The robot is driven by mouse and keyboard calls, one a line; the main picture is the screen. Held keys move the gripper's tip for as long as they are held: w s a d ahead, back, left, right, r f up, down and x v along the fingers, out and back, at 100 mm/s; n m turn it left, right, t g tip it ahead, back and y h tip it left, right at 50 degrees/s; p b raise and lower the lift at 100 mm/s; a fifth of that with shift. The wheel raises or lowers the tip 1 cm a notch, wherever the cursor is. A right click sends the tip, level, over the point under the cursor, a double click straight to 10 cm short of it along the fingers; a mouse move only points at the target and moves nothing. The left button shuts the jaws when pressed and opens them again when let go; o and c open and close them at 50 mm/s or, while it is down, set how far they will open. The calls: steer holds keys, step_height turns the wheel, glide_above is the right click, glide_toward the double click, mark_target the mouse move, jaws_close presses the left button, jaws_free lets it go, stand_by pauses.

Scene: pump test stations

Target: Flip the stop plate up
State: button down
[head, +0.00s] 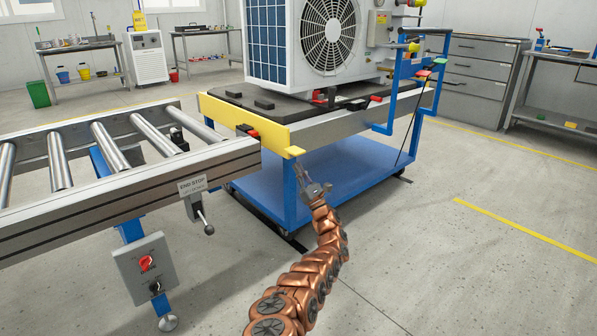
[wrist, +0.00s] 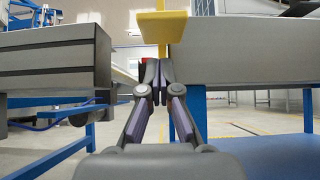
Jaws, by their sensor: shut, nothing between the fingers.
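The stop plate is a long yellow plate (head: 243,119) across the cart's end, in the gap facing the roller conveyor. Its broad face is toward the conveyor, and a small yellow tab (head: 294,150) sticks out at its near right end. In the wrist view the yellow tab (wrist: 163,27) is at the top centre. My gripper (head: 301,169) is shut and empty, just below the tab. In the wrist view its fingertips (wrist: 152,72) point at the area under the tab; I cannot tell whether they touch it.
The blue cart (head: 330,182) carries a heat-pump unit (head: 305,45). A grey switch box (head: 145,270) hangs below the conveyor. Open floor lies at right.

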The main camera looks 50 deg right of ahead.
steer(key=p+v, duration=0.2)
steer(key=v, duration=0.8)
steer(key=shift+f+h, duration=0.3)
steer(key=shift+f, duration=0.1)
